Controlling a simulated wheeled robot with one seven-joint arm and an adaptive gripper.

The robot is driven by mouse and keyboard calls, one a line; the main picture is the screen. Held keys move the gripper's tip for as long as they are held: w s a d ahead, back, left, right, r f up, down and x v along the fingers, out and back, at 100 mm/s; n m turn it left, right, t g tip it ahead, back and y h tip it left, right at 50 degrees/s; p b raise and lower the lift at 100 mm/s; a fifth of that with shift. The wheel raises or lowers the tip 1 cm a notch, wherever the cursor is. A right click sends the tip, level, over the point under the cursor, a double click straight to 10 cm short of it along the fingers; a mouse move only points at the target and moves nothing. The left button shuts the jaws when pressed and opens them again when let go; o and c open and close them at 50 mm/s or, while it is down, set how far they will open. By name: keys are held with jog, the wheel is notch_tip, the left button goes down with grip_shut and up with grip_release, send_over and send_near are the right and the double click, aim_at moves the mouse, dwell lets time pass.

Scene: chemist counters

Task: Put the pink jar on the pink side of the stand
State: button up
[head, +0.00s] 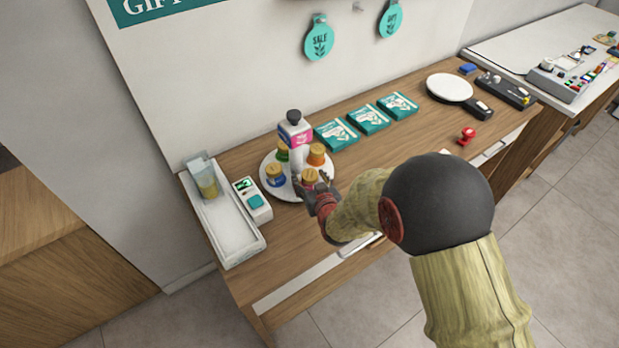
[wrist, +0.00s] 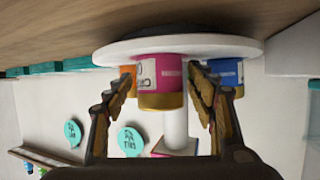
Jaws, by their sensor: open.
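The stand is a round white turntable (head: 287,193) with a central post and a box-shaped sign (head: 295,127) on top, which shows a pink panel. The pink jar, with a gold lid (head: 310,175), is on the stand's near side, partly hidden by my gripper (head: 312,190). In the wrist view, which is upside down, the pink jar (wrist: 160,73) rests on the white disc (wrist: 115,51). My gripper (wrist: 161,80) is open, with one finger on each side of the jar; I cannot tell whether either touches it.
A blue jar (head: 276,177), a green jar (head: 282,152) and an orange jar (head: 316,155) share the stand. A white tray (head: 236,240) and a small device (head: 253,201) stand to the left. Teal boxes (head: 368,120) line the wall. The counter front is mostly clear.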

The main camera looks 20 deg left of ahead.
jog(key=shift+r, duration=0.25)
jog(key=p+v, duration=0.2)
jog(key=v, duration=1)
jog(key=s+d+r+m+g+h, duration=0.1)
jog(key=d+r+m+g+h, duration=0.2)
jog(key=d+r, duration=1.35)
jog(key=s+d+r+m+g+h, duration=0.1)
jog(key=s+d+r+h, duration=0.1)
jog(key=s+d, duration=0.5)
jog(key=s+d+r+m+g+h, duration=0.2)
jog(key=s+d, duration=0.5)
jog(key=s, duration=0.6)
jog(key=shift+d+r, duration=0.2)
jog(key=shift+r, duration=0.6)
